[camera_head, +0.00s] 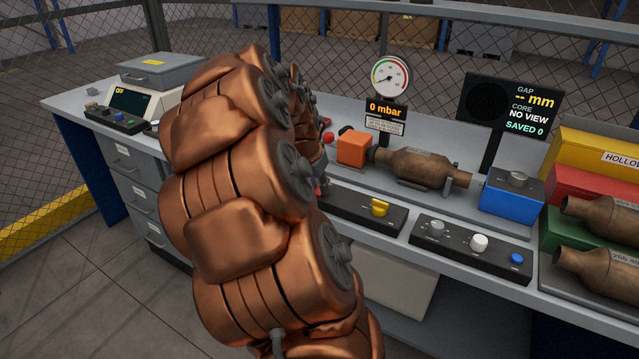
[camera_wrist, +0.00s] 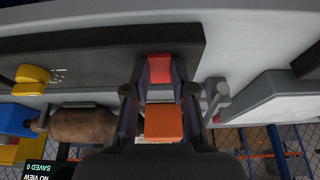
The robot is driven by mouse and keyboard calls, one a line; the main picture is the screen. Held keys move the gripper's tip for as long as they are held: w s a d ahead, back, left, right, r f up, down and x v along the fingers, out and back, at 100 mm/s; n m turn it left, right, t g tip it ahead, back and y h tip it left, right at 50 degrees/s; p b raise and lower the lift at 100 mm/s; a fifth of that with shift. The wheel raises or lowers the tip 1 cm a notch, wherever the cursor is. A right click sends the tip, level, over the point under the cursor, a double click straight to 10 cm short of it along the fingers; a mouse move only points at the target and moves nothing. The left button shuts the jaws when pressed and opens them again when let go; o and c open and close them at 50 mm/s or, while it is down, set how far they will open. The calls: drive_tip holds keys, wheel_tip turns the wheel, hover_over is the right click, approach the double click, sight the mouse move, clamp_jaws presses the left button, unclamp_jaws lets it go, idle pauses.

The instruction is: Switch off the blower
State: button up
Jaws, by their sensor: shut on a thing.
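A black control panel (camera_head: 350,212) with a yellow knob (camera_head: 380,208) lies along the bench front. In the wrist view the panel (camera_wrist: 90,52) runs across the top, and a red switch piece (camera_wrist: 159,68) on it sits between my fingertips. My gripper (camera_wrist: 160,78) is shut on this red piece. In the head view my copper arm hides most of the gripper and the panel's left end. The gauge display (camera_head: 386,110) reads 0 mbar. I cannot read the switch's label or position.
An orange block (camera_head: 353,147) and a brown converter (camera_head: 420,168) stand behind the panel, with a blue block (camera_head: 511,196) to the right. A second panel (camera_head: 470,247) has several knobs. More converters (camera_head: 597,270) lie at the right. A scale (camera_head: 140,100) stands at the left.

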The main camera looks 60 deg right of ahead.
clamp_jaws()
drive_tip(key=shift+r, duration=0.1)
drive_tip(key=shift+w+d+y+p, duration=0.1)
drive_tip(key=shift+y+p, duration=0.2)
drive_tip(key=shift+p, duration=0.15)
drive_tip(key=shift+d+y+p, duration=0.3)
drive_tip(key=shift+y+p, duration=0.6)
drive_tip(key=shift+y, duration=0.4)
drive_tip(key=o, duration=0.8)
unclamp_jaws()
drive_tip(key=shift+o, duration=0.2)
